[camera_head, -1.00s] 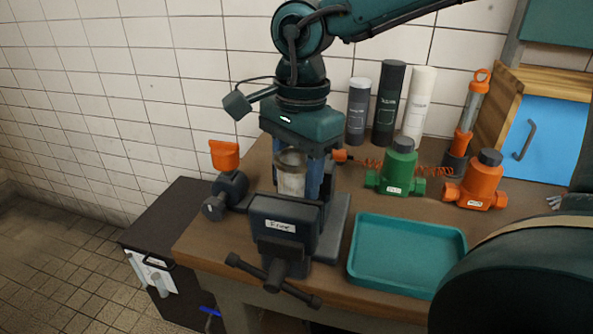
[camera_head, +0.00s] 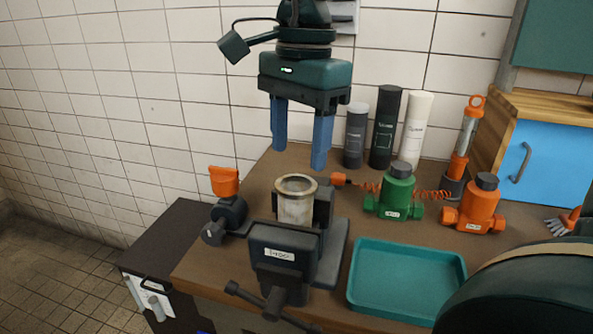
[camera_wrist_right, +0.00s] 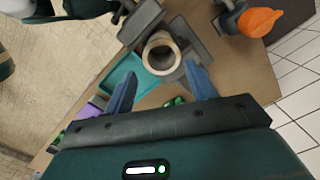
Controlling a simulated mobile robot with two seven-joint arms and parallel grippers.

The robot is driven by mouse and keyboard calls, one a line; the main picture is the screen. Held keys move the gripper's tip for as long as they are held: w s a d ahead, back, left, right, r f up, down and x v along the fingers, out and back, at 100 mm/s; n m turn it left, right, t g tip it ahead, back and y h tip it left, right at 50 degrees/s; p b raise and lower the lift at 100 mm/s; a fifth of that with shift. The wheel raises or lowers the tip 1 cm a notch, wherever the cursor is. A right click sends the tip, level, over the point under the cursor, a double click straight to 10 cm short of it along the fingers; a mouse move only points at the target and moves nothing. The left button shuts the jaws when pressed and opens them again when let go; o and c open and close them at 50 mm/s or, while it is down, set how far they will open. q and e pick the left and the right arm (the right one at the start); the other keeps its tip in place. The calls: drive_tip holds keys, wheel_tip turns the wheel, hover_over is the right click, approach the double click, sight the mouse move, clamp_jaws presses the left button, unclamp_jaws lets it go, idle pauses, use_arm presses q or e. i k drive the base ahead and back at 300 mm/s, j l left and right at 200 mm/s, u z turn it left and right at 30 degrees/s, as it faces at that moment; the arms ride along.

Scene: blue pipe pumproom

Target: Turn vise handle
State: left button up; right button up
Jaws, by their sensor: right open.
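The dark vise (camera_head: 284,256) stands at the front left of the workbench. Its bar handle (camera_head: 274,306) slants down to the right across the front screw, near the lower picture edge. A pale cylinder with a brown rim (camera_head: 296,208) stands upright in the vise, between the jaws. My right gripper (camera_head: 299,158) is open and empty above the cylinder, its blue fingers pointing down and apart from it. In the right wrist view the cylinder (camera_wrist_right: 160,56) shows beyond and between the open fingers (camera_wrist_right: 161,90). My left gripper is not in view.
A teal tray (camera_head: 405,311) lies right of the vise. A green valve (camera_head: 400,190) and an orange valve (camera_head: 478,204) stand behind it. Several canisters (camera_head: 384,128) stand at the wall. An orange-handled valve (camera_head: 226,196) is left of the vise.

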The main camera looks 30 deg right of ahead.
sight(272, 309)
drive_tip(key=k, duration=1.5)
